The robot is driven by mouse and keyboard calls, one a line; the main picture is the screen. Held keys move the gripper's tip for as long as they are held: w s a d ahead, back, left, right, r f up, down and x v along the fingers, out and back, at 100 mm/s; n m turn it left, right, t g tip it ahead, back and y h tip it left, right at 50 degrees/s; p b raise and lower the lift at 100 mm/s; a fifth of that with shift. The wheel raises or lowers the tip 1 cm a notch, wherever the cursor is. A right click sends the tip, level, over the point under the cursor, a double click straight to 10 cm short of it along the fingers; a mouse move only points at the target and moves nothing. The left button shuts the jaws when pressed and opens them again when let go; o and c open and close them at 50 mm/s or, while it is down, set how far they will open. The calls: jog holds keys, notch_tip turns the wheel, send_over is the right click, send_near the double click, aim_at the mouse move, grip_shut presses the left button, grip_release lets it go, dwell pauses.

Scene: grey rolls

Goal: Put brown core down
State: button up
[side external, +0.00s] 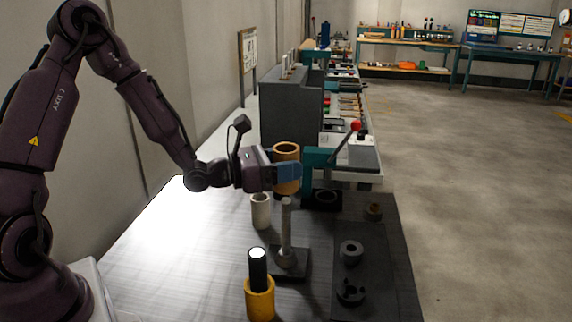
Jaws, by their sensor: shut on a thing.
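My gripper (289,173) is shut on the brown core (286,151), an upright hollow tan-brown cylinder. The blue fingers cover part of its lower half. The core is over the far part of the grey table (165,262), behind the upright grey post (286,222) on its square dark base. Whether its lower end touches anything is hard to tell from this view.
A pale hollow roll (260,212) stands left of the post. A black cylinder (258,272) stands in a yellow cup (260,302) in front. Dark rings (351,252) lie on a black mat (385,275). A teal press (318,158) with a red-knobbed lever (355,126) stands close to the core's right.

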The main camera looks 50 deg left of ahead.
jog(key=shift+r, duration=0.15)
notch_tip(320, 180, up, 5)
jog(key=w+d, duration=0.1)
jog(key=w, duration=1.9)
notch_tip(320, 180, down, 22)
jog(key=shift+w+f, duration=0.1)
jog(key=shift+f, duration=1.95)
jog(key=shift+f, duration=0.2)
jog(key=o, duration=0.9)
jog(key=shift+o, duration=0.2)
